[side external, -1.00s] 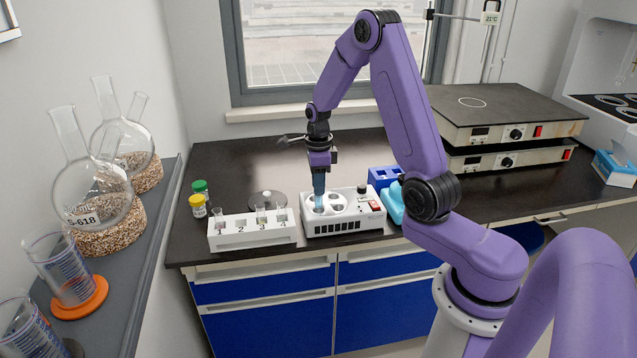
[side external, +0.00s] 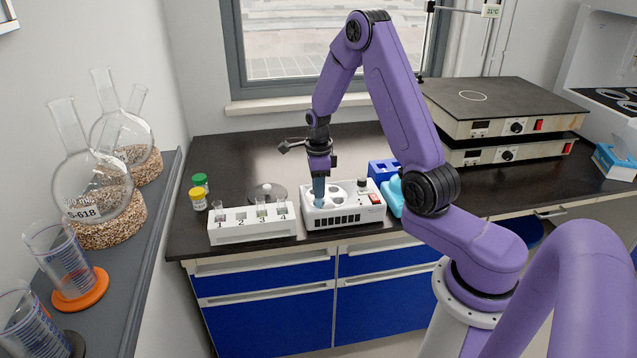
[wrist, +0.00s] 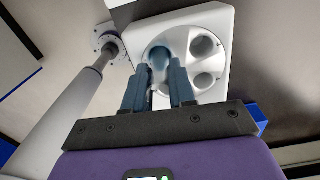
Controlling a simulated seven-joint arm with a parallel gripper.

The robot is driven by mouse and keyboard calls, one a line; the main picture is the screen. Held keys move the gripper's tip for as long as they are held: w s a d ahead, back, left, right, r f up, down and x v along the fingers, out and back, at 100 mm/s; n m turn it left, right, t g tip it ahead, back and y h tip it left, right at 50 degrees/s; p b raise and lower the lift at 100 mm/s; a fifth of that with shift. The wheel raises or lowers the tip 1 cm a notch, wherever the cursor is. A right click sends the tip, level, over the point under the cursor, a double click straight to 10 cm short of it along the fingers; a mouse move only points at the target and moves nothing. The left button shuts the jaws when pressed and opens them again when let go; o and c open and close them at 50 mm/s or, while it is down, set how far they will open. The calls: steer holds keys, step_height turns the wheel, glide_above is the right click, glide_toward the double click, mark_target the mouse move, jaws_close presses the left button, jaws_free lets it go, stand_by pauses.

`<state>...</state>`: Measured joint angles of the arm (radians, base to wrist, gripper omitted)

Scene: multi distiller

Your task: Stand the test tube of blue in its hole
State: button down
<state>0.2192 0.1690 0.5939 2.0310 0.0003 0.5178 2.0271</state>
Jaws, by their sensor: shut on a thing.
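My gripper (wrist: 161,75) is shut on the test tube of blue (wrist: 159,57), whose blue end shows between the two fingers in the wrist view. In the side view, my gripper (side external: 318,196) points straight down at the left part of the white device (side external: 345,218) with round holes. The device also shows in the wrist view (wrist: 215,20), with two open round holes to the right of the tube. The tube is at the left of the round top. The fingers hide its lower end, so I cannot tell how deep it sits.
A white numbered rack (side external: 250,234) with some clear tubes stands left of the device. Green-capped and yellow-capped jars (side external: 198,199) stand behind it. A blue rack (side external: 381,172) and a light-blue object (side external: 392,196) lie to the right. Hotplates (side external: 505,128) fill the back right.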

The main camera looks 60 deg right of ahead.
steer(key=shift+f, duration=0.65)
steer(key=c, duration=0.9)
jaws_free()
steer(key=shift+o, duration=0.2)
steer(key=shift+r, duration=3.45)
